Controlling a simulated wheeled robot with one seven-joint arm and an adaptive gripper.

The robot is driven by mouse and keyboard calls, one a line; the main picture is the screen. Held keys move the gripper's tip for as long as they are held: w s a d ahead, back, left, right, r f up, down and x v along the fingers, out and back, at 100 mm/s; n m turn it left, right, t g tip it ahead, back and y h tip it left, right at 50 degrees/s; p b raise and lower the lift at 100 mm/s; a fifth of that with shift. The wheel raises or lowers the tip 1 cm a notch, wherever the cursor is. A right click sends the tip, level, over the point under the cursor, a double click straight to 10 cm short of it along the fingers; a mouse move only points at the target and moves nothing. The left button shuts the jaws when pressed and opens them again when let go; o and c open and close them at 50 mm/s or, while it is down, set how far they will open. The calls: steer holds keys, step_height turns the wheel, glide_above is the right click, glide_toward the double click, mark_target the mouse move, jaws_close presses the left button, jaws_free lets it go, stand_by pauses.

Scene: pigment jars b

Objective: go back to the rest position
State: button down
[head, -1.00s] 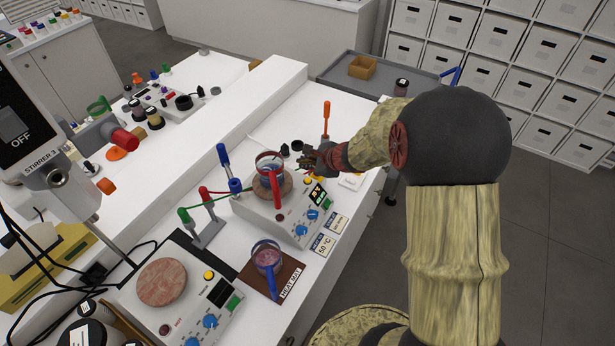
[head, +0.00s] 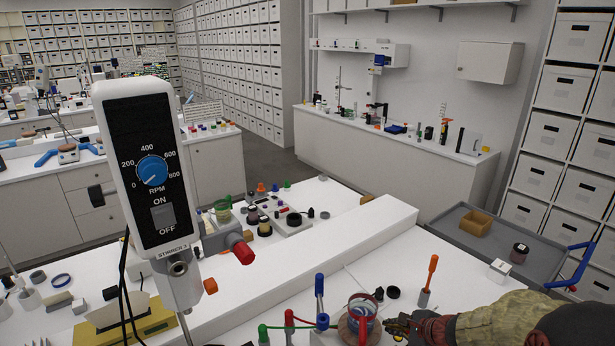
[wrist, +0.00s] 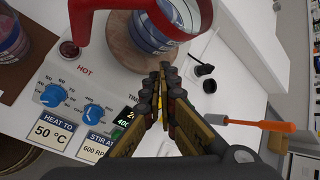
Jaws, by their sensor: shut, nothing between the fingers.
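My gripper (head: 397,324) is at the lower right of the head view, just right of a glass jar with a red handle (head: 361,309). In the wrist view my gripper's fingers (wrist: 164,78) are together with nothing between them. The jar (wrist: 152,38) stands there on a round plate (wrist: 120,45) of a white heater-stirrer (wrist: 45,75), beyond the fingertips. A gap between fingers and jar is hard to judge. Most of my arm is cut off at the lower right edge of the head view.
Small black pieces (wrist: 203,72) lie by the heater. A stirrer head (head: 150,160) rises at left. A grey cart (head: 470,245) stands beyond the bench.

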steer(key=s+a+r+n+h+b, duration=0.1)
steer(key=s+a+r+n+b, duration=0.1)
steer(key=s+n, duration=0.5)
steer(key=s+a+r+n+g+h+b, duration=0.1)
steer(key=s+a+r+n+b, duration=0.2)
steer(key=s, duration=0.9)
steer(key=s+a+r+n+g+h+b, duration=0.1)
steer(key=s+a+r+n+b, duration=0.2)
steer(key=s+r+n+b, duration=0.2)
steer(key=s+n+b, duration=0.2)
steer(key=s+n, duration=0.2)
steer(key=n, duration=0.2)
steer(key=shift+s+a+r+h, duration=0.2)
steer(key=shift+s+h, duration=0.1)
steer(key=shift+s, duration=0.05)
